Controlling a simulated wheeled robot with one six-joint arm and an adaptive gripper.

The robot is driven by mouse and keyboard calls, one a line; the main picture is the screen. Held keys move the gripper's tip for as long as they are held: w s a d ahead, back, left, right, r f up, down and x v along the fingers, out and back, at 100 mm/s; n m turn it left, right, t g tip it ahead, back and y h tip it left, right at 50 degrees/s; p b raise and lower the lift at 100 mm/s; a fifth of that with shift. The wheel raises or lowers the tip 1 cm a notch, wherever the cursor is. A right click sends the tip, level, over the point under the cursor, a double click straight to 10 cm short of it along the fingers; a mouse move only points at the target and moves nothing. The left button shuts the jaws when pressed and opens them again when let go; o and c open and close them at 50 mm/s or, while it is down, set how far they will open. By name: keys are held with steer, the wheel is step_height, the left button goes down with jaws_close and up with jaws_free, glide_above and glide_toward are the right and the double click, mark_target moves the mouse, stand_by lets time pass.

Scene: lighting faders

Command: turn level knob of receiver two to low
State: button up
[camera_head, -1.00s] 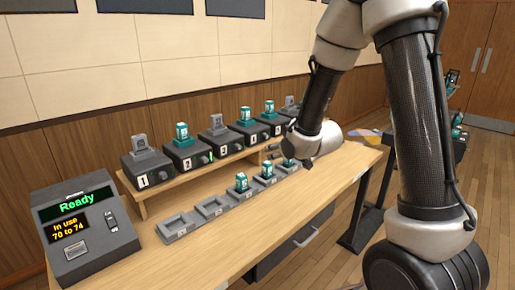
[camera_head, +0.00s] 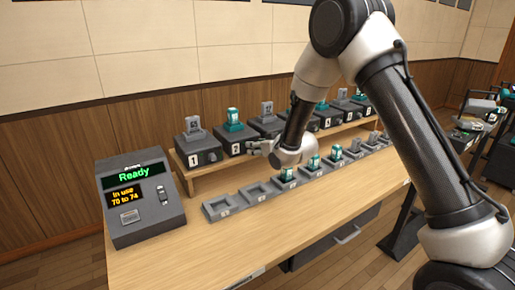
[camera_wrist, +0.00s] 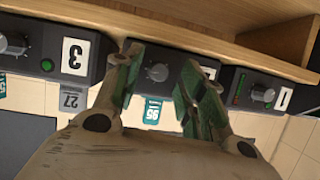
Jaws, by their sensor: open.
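Receiver two (camera_head: 234,147) is a dark box with a teal pack on top, second from the left on the wooden shelf. Its level knob (camera_wrist: 157,72), small, round and grey, shows in the wrist view between my two fingers. My gripper (camera_wrist: 160,62) is open, with one finger on each side of the knob; I cannot tell whether either touches it. In the head view my gripper (camera_head: 260,147) is in front of receiver two. The knob's pointer is too small to read. The finger on the right partly hides the number label.
Receiver one (camera_head: 199,152) and receiver three (camera_wrist: 75,57) flank it closely. The shelf edge (camera_wrist: 230,50) runs close by. A row of grey charging cradles (camera_head: 222,208) lies in front of the shelf. A display console (camera_head: 143,203) reading "Ready" stands at the left.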

jaws_close()
steer(key=shift+h, duration=0.3)
steer(key=n+t+h, duration=0.1)
steer(key=n+t, duration=0.1)
steer(key=n, duration=0.3)
steer(key=f+n+t+h, duration=0.1)
steer(key=n+t+h, duration=0.1)
steer(key=n, duration=0.4)
steer(key=a+n+t+h, duration=0.1)
steer(key=n+t, duration=0.2)
steer(key=n, duration=0.2)
steer(key=shift+s+f+n, duration=0.15)
steer(key=shift+s+n, duration=0.15)
steer(key=shift+s, duration=0.05)
stand_by(0.5)
steer(key=shift+t, duration=0.3)
jaws_free()
